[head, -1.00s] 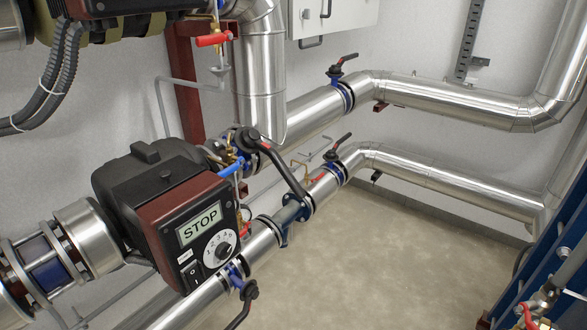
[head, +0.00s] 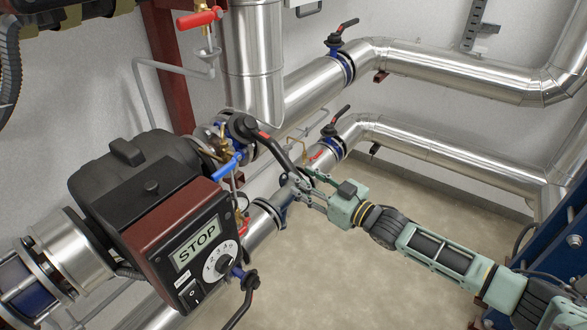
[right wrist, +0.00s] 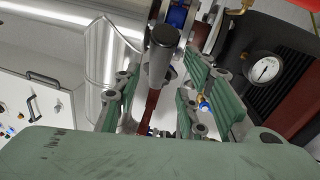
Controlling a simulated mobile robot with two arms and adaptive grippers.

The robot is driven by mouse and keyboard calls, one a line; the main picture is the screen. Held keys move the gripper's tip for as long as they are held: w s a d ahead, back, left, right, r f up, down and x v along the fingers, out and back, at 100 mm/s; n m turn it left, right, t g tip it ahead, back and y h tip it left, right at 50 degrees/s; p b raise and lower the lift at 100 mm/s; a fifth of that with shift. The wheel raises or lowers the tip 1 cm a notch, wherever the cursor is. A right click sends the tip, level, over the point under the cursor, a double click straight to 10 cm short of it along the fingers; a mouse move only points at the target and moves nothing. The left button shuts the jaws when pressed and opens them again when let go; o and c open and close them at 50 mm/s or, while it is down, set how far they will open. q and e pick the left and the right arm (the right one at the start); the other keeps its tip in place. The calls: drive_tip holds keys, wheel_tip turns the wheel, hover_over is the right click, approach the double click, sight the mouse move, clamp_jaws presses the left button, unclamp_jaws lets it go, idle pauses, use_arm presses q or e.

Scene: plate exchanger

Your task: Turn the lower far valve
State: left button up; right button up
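The lower far valve (head: 329,131) is on the lower silver pipe, with a blue body and a short black lever pointing up and right. My right gripper (head: 294,184) is in front of and below it, by the lower end of a long black lever (head: 275,145) from the nearer valve on the upper pipe. In the right wrist view, the green-padded fingers (right wrist: 160,105) are spread, with a dark rounded handle end (right wrist: 163,48) between them. Gaps show on both sides; I cannot tell its depth. My left gripper is not in view.
The pump with the STOP display (head: 196,252) stands left of the gripper. An upper far valve (head: 336,44) sits above the lower one. A red-handled valve (head: 200,18) is at the top left. A blue frame (head: 566,245) is at the right. The floor (head: 400,220) is open.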

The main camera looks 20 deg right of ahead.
sight(294, 172)
drive_tip(key=x, duration=0.4)
drive_tip(key=shift+w, duration=0.15)
drive_tip(key=shift+w+a, duration=0.15)
drive_tip(key=shift+w, duration=0.1)
drive_tip(key=shift+w+a+f, duration=0.1)
drive_tip(key=shift+w, duration=0.1)
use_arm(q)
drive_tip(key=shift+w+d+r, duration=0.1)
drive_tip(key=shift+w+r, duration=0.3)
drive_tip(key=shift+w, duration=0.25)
use_arm(e)
drive_tip(key=shift+c, duration=0.5)
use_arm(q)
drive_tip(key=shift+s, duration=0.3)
use_arm(e)
clamp_jaws()
